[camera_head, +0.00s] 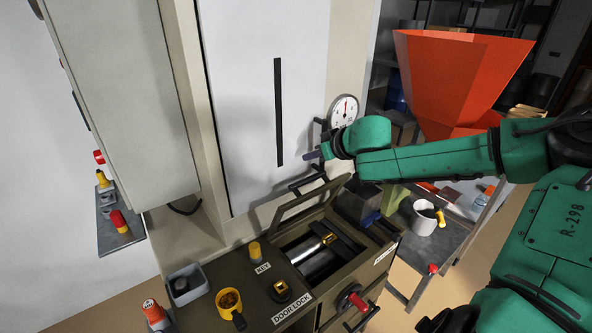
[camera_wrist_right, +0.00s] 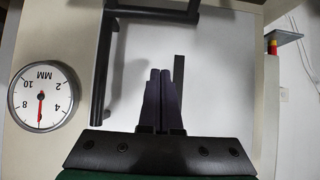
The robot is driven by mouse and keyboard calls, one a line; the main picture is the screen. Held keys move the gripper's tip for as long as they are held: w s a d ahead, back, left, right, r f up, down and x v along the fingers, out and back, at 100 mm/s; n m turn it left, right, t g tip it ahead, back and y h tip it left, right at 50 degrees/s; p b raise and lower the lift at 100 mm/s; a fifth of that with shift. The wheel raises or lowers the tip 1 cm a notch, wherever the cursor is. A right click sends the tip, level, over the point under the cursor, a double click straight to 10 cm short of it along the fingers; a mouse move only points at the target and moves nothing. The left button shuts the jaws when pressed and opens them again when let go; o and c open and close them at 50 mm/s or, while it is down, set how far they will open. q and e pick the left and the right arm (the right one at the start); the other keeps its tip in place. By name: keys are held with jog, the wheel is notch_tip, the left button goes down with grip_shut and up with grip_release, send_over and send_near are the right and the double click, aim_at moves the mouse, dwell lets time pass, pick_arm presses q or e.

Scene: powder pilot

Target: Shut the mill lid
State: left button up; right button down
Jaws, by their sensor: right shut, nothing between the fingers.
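The mill (camera_head: 330,296) is a dark olive box at the lower middle of the head view. Its top opening shows metal rollers (camera_head: 318,264). The mill lid (camera_head: 286,212) is a framed panel raised and tilted behind the opening, with a dark handle bar (camera_head: 308,184) near its upper edge. My right gripper (camera_head: 310,156) is shut and empty, just above and behind the lid handle, in front of the white panel. In the right wrist view its fingers (camera_wrist_right: 160,76) are together, with dark bars above and left of them. My left gripper is not in view.
A dial gauge (camera_head: 343,110) is by the white panel, close to my right wrist. A red-knobbed crank (camera_head: 354,299) is on the mill's front. A white mug (camera_head: 424,218) and orange hopper (camera_head: 457,80) are right.

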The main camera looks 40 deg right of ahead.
aim_at(305, 179)
jog(key=w+f, duration=0.1)
jog(key=w+d+f+b, duration=0.1)
jog(key=f, duration=0.1)
jog(key=shift+w+f, duration=0.1)
jog(key=shift+w, duration=0.2)
jog(key=x, duration=0.3)
jog(key=b+x, duration=0.1)
jog(key=shift+w+a+f, duration=0.1)
jog(key=shift+w+a, duration=0.2)
jog(key=shift+w, duration=0.05)
jog(key=s, duration=0.1)
jog(key=s+f+p, duration=0.1)
jog(key=s, duration=0.1)
jog(key=shift+d+p, duration=0.1)
jog(key=shift+p, duration=0.2)
jog(key=shift+s+f, duration=0.2)
jog(key=shift+s, duration=0.1)
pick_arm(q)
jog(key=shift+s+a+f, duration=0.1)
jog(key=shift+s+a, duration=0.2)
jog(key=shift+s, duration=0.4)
pick_arm(e)
jog(key=shift+f, duration=0.2)
jog(key=shift+w, duration=0.1)
